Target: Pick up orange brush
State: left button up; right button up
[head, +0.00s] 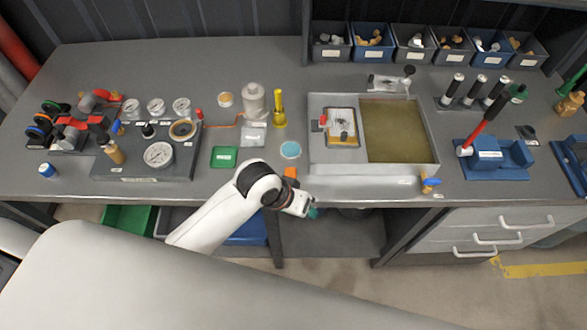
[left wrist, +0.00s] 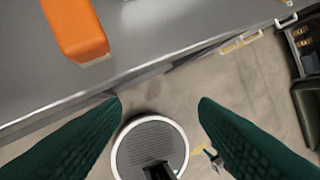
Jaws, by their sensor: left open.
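The orange brush (head: 291,172) lies near the front edge of the grey bench and shows as a small orange patch beside my left wrist, which partly hides it. In the left wrist view its orange end (left wrist: 77,30) sits at the upper left and is cut off by the top of the picture. My left gripper (head: 313,213) is at the bench's front edge, just right of the brush and nearer to me. In the left wrist view its green fingers (left wrist: 160,99) are spread apart and empty, with floor between them. My right gripper is not in view.
A metal tray (head: 372,183) stands right of the brush. A light blue disc (head: 290,149) and a green pad (head: 224,157) lie behind and left of it. A gauge panel (head: 150,180) is further left. A blue holder (head: 515,153) is at the right.

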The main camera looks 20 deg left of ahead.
pick_arm(q)
notch_tip(320, 180, up, 3)
jog(key=w+d, duration=0.2)
notch_tip(320, 180, up, 7)
jog(key=n+g+y+p, duration=0.1)
jog(key=n+g+y, duration=0.2)
jog(key=n+y, duration=0.15)
send_over(290, 175)
jog(key=shift+h, duration=0.35)
jog(key=f+p, duration=0.1)
jog(key=f, duration=0.2)
jog(key=f+p, duration=0.1)
jog(key=f, duration=0.2)
jog(key=shift+s+a+f, duration=0.2)
jog(key=shift+f, duration=0.2)
jog(key=f, duration=0.1)
jog(key=f+p, duration=0.1)
jog(key=f, duration=0.2)
jog(key=shift+d+f+p, duration=0.15)
jog(key=shift+d+p, duration=0.15)
jog(key=shift+d, duration=0.05)
jog(key=shift+f, duration=0.5)
jog(key=c, duration=1.1)
jog(key=shift+o, duration=0.2)
notch_tip(290, 175, up, 10)
jog(key=shift+r+b, duration=0.1)
jog(key=shift+b, duration=0.9)
